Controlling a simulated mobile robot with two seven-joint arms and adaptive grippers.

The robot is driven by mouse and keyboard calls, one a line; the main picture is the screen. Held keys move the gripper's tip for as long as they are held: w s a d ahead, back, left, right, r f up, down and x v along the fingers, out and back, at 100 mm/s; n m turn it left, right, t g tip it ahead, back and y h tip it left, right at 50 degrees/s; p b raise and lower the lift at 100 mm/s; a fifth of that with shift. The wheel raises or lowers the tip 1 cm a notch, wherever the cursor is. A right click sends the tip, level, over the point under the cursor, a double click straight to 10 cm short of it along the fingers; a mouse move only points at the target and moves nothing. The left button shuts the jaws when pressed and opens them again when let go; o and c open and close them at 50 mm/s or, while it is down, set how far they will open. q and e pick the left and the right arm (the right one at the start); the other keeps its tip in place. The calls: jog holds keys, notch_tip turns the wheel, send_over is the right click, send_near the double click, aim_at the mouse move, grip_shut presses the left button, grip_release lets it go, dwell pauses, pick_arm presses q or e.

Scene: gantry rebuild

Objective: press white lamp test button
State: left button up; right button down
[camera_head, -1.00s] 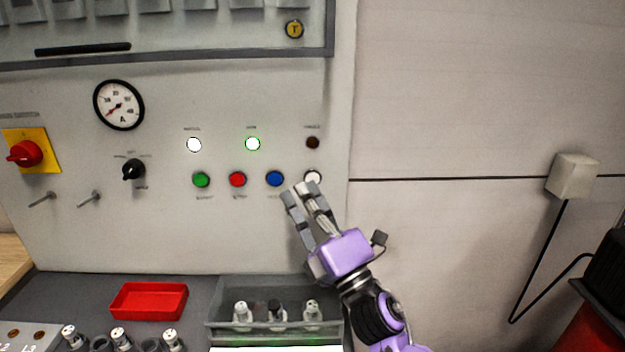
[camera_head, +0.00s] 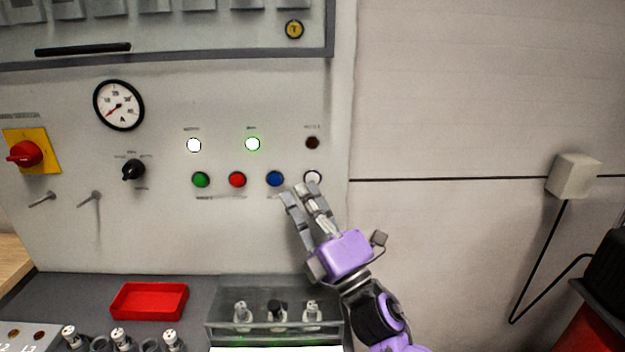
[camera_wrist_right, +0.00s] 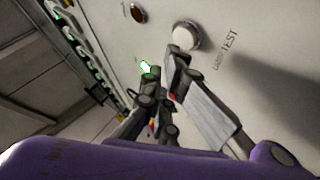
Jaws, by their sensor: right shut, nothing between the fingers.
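The white lamp test button (camera_head: 313,177) is at the right end of the row of push buttons on the grey panel. In the right wrist view the white button (camera_wrist_right: 186,36) stands out from the panel beside the printed word TEST. My right gripper (camera_head: 297,188) is shut and empty, with its fingertips just below and left of the white button. In the right wrist view its fingertips lie just under the button's lower edge; I cannot tell whether they touch it. My left gripper is not in view.
Green (camera_head: 201,180), red (camera_head: 237,180) and blue (camera_head: 275,178) buttons sit left of the white one. A dark lamp (camera_head: 312,143) is above it; two other lamps are lit. A grey bin (camera_head: 215,325) and a red tray (camera_head: 150,301) stand below the panel.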

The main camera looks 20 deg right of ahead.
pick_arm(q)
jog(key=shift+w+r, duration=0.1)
pick_arm(e)
jog(key=shift+w+d, duration=0.15)
jog(key=shift+w, duration=0.25)
jog(key=shift+w+d, duration=0.1)
jog(key=shift+w, duration=0.3)
dwell(0.7)
jog(key=shift+s, duration=0.1)
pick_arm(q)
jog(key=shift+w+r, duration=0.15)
pick_arm(e)
jog(key=shift+s+a, duration=0.2)
jog(key=shift+s, duration=0.5)
jog(key=shift+s, duration=0.1)
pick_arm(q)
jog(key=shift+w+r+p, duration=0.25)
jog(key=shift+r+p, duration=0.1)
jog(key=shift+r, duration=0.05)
pick_arm(e)
jog(key=s, duration=0.2)
jog(key=s+a, duration=0.1)
jog(key=s, duration=0.1)
jog(key=shift+s+a, duration=0.2)
jog(key=shift+s, duration=0.1)
